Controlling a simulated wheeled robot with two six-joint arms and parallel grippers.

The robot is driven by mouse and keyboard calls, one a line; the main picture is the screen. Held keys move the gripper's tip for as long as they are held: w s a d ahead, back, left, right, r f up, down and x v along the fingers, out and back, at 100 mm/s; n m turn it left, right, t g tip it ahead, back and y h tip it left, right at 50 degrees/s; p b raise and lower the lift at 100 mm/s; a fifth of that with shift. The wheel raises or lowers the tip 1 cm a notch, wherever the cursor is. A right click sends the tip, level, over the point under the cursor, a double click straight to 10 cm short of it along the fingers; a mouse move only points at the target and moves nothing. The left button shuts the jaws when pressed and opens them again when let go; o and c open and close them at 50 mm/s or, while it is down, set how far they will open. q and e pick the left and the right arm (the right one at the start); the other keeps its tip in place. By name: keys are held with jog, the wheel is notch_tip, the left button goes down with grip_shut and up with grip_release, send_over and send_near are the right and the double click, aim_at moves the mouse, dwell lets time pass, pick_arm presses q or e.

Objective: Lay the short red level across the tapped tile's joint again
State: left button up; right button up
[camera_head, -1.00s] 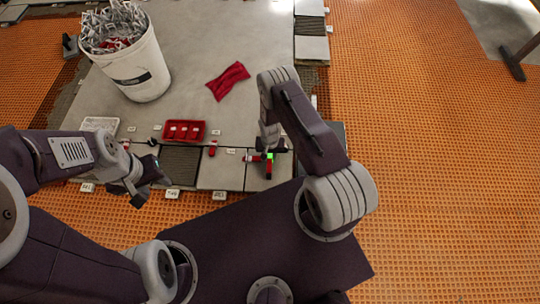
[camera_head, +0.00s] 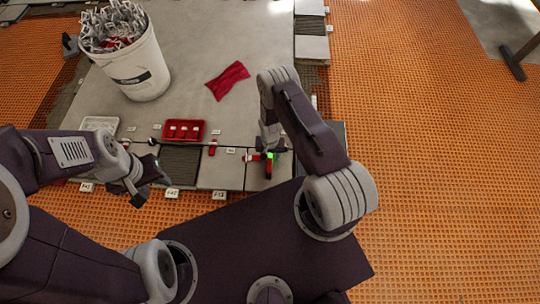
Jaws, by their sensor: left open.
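A short red piece with a bright green spot, which looks like the short red level (camera_head: 268,171), is at the right end of the near tile row. It lies partly under my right gripper (camera_head: 269,151), which points down there. The fingers are small and partly hidden, so I cannot tell whether they grip it or whether it touches the tile. The grey tile (camera_head: 222,172) is just left of it, with a joint between. My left gripper (camera_head: 142,193) is open and empty over the front edge of the tiles at left, apart from the level.
A red tray (camera_head: 184,141) and a white tray (camera_head: 100,124) sit behind the row. A white bucket of clips (camera_head: 138,77) and a red cloth (camera_head: 228,80) lie farther back. A small red-and-white piece (camera_head: 212,148) stands near the row. Orange matting (camera_head: 430,150) is clear at right.

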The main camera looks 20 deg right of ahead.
notch_tip(320, 180, up, 9)
jog(key=p, duration=0.7)
jog(key=shift+r, duration=0.15)
